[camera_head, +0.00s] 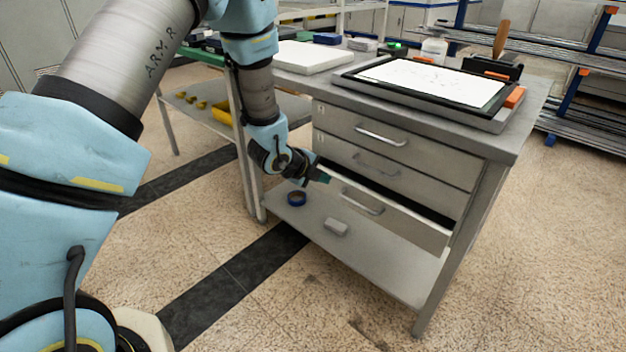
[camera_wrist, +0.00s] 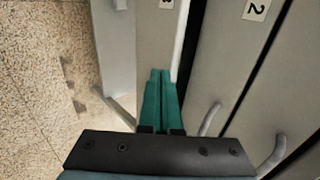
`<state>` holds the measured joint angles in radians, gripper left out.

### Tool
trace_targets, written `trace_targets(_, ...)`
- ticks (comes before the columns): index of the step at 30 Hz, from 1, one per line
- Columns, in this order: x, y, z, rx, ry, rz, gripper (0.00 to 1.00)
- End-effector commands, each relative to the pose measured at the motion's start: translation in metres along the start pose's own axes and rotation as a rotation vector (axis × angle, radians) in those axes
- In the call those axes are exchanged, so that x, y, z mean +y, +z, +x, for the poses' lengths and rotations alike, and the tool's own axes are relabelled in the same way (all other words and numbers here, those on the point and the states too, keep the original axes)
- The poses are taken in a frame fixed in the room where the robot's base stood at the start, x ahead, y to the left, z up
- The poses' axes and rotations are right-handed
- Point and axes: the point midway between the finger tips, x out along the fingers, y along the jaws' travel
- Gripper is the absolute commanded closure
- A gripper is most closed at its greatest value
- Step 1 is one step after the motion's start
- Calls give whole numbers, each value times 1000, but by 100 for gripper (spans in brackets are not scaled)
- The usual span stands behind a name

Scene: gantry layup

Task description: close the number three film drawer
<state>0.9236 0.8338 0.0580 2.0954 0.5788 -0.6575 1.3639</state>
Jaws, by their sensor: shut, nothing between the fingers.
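The number three film drawer (camera_head: 400,217) is the lowest of the three grey drawers under the worktable. It stands partly open, with a dark gap behind its top edge. Its bar handle (camera_head: 362,202) is on the front. In the wrist view its front (camera_wrist: 154,40) carries a "3" label, partly cut off at the top. My gripper (camera_head: 325,178) is shut and empty at the left end of this drawer, near its top edge. Its green fingers (camera_wrist: 160,72) lie together over the drawer front in the wrist view. I cannot tell whether they touch it.
The second drawer (camera_head: 345,157), labelled "2" in the wrist view (camera_wrist: 255,9), and the top drawer (camera_head: 430,150) look shut. A lower shelf (camera_head: 385,265) holds a blue tape roll (camera_head: 296,198) and a small grey block (camera_head: 336,227). The speckled floor in front is clear.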

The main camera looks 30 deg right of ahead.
Motion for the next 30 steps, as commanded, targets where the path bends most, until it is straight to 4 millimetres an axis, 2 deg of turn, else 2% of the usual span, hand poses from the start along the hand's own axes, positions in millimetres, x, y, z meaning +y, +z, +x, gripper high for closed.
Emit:
trace_targets(4, -6, 0, 7, 1, 1, 0, 100)
trace_targets(16, -8, 0, 10, 1, 1, 0, 100)
trace_targets(23, -25, -1, 29, 1, 0, 0, 100)
trace_targets(30, -25, 0, 28, 0, 1, -1, 100)
